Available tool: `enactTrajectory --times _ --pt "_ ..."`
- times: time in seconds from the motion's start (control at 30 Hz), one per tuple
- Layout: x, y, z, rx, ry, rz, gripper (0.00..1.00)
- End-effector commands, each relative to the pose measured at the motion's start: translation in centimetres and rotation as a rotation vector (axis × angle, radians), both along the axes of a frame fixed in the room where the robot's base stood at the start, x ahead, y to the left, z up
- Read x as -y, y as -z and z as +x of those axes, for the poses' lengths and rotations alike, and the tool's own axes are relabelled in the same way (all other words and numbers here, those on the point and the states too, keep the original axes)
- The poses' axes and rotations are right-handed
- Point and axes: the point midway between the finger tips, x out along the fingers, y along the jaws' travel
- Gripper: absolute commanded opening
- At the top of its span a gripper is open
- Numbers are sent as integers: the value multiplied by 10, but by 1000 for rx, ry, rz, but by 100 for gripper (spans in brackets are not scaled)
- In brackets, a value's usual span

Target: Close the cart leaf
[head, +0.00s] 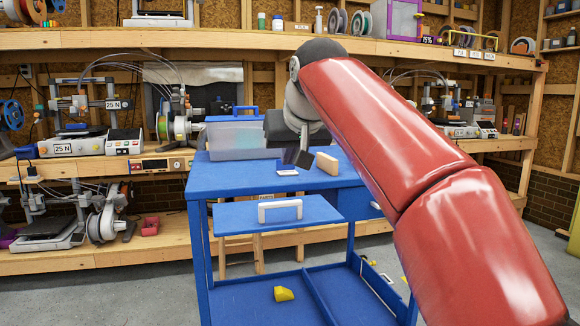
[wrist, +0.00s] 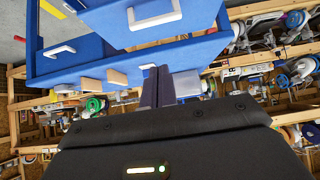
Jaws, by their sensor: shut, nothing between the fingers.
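The cart leaf (head: 236,217) is a blue panel with a white bar handle (head: 280,211). In the head view it juts out from the near side of the blue cart, just below the cart top (head: 225,178), so it stands open. My gripper (head: 297,158) is shut and empty above the cart top, beyond the leaf and apart from it. In the wrist view the shut fingers (wrist: 158,88) show in the middle. The leaf's white handle (wrist: 155,15) is at the top of that view, away from the fingertips. The leaf's hinge line is not clear.
On the cart top are a clear blue-lidded box (head: 235,138), a tan block (head: 327,163) and a small blue-and-white item (head: 287,170). A yellow piece (head: 284,294) lies on the lower shelf. Printer benches stand behind.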

Motion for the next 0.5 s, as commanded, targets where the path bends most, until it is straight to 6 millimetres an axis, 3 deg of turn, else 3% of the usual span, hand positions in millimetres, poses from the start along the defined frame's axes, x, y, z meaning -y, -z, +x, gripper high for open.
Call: enactTrajectory --times 0.37,0.5 --pt "-16 57 56 -3 0 -1 0" --pt "-16 80 55 -1 1 -1 0"
